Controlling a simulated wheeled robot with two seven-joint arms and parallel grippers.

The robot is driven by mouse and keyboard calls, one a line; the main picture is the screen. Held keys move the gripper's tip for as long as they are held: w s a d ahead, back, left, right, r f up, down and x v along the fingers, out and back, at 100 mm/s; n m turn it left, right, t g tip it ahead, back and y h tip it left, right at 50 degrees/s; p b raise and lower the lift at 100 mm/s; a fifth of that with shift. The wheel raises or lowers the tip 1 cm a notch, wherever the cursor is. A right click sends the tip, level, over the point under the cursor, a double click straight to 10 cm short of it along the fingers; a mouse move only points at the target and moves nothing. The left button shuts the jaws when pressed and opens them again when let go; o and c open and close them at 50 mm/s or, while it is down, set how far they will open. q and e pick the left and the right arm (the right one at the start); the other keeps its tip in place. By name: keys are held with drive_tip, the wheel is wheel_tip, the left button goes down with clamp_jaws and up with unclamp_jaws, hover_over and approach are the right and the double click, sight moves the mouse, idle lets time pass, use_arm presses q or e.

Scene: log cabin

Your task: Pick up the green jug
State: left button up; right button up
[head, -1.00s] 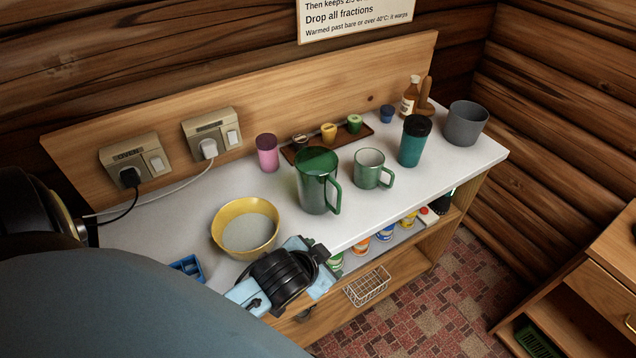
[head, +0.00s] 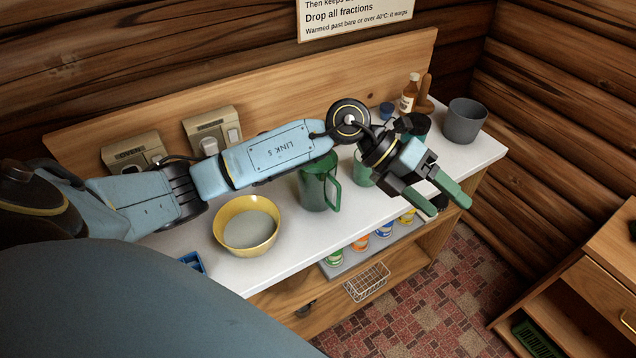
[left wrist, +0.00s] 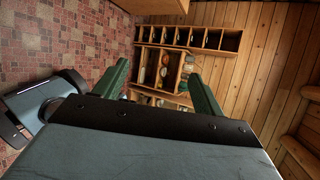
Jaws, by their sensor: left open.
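The green jug (head: 316,190), tall with a handle on its right side, stands upright on the white counter. My left forearm passes over it and hides part of its top. My left gripper (head: 449,207) is open and empty, out past the counter's front edge, to the right of the jug and apart from it. Its two green fingers also show spread in the left wrist view (left wrist: 160,86), with nothing between them. The jug cannot be made out in the left wrist view. My right gripper is not in view.
A yellow bowl (head: 246,228) stands left of the jug. A smaller green mug (head: 362,170), partly hidden, stands right of it. Tins and a wire basket (head: 367,283) sit below the counter.

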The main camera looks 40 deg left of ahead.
use_arm(q)
drive_tip(key=w+a+f+g+y, duration=0.1)
drive_tip(key=w+a+f+y, duration=0.15)
drive_tip(key=a+y, duration=0.5)
drive_tip(key=n+y, duration=0.1)
drive_tip(key=y, duration=0.4)
approach(333, 181)
drive_tip(key=shift+g, duration=0.3)
drive_tip(key=f, duration=0.4)
drive_tip(key=f+p, duration=0.1)
drive_tip(key=f, duration=0.3)
drive_tip(key=f+p, duration=0.1)
drive_tip(key=f, duration=0.3)
drive_tip(key=shift+w, duration=0.25)
clamp_jaws()
